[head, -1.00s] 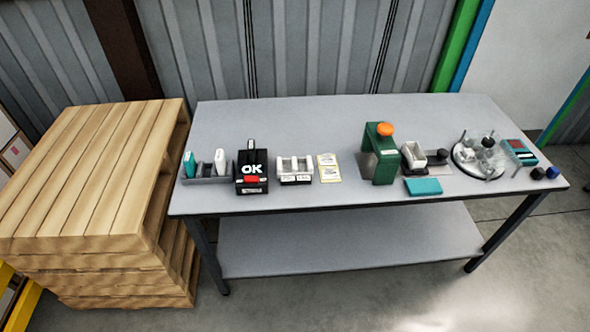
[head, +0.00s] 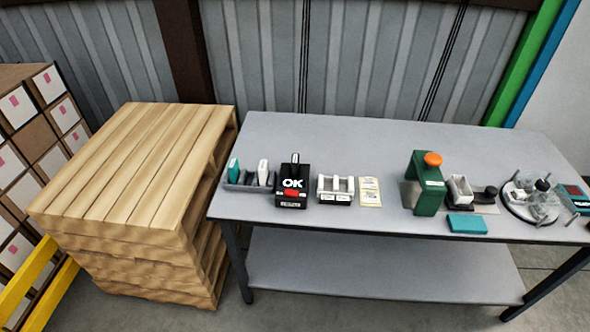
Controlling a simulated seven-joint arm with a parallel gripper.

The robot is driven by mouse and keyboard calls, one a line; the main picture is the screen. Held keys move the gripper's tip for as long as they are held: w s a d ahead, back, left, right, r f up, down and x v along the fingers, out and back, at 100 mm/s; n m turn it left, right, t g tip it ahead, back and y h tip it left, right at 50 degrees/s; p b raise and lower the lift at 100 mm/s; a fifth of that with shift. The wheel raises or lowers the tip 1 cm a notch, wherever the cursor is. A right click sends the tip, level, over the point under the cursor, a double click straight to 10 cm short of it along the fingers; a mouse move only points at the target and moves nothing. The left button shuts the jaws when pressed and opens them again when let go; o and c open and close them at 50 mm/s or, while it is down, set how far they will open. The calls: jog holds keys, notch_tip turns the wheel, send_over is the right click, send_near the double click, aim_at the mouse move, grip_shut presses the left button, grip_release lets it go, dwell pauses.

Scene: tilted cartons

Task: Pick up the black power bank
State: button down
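On the grey table (head: 330,128), a black box marked OK (head: 291,188) with a red label stands left of the middle. A narrow dark upright piece (head: 295,164) shows at its back; I cannot tell whether it is the black power bank. To its left, a dark grey rack (head: 247,187) holds a teal upright block (head: 234,171) and a white upright block (head: 263,172). To its right is a white slotted holder (head: 335,190). No thing is clearly recognisable as the black power bank. My gripper is not in view.
Yellow labels (head: 370,192), a green stand with an orange knob (head: 428,185), a flat teal block (head: 466,224) and a round tray of small parts (head: 517,209) lie further right. Stacked wooden pallets (head: 140,160) stand left of the table. The table's back strip is clear.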

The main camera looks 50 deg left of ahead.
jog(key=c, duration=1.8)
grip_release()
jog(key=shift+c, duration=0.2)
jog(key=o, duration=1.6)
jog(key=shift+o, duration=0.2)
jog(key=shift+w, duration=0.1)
